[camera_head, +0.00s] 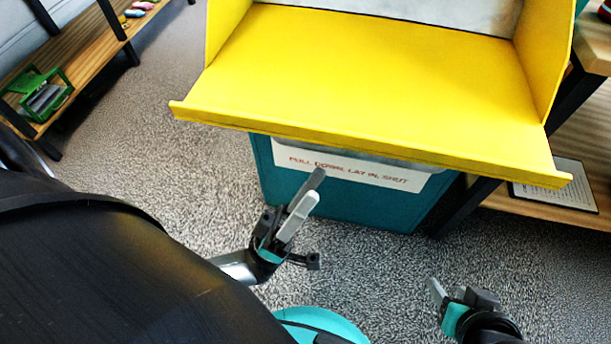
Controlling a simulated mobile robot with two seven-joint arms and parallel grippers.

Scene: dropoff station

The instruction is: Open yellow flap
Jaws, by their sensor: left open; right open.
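The yellow flap (375,75) is folded down and juts out toward me from the teal dropoff box (330,200). Its front lip (360,143) runs across the view, and yellow side walls rise at both ends. A pale inner surface (430,12) shows behind the flap. A white label with red lettering (352,170) sits on the box front below the lip. My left gripper (306,192) is open and empty, below the lip and in front of the label. My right gripper (452,290) is at the lower right, apart from the box and the flap, with nothing seen in it.
A wooden shelf (85,62) with a green crate (45,95) stands at the left. At the right, a shelf unit with a dark frame holds a printed sheet (555,187). Speckled grey floor (190,150) is clear left of the box.

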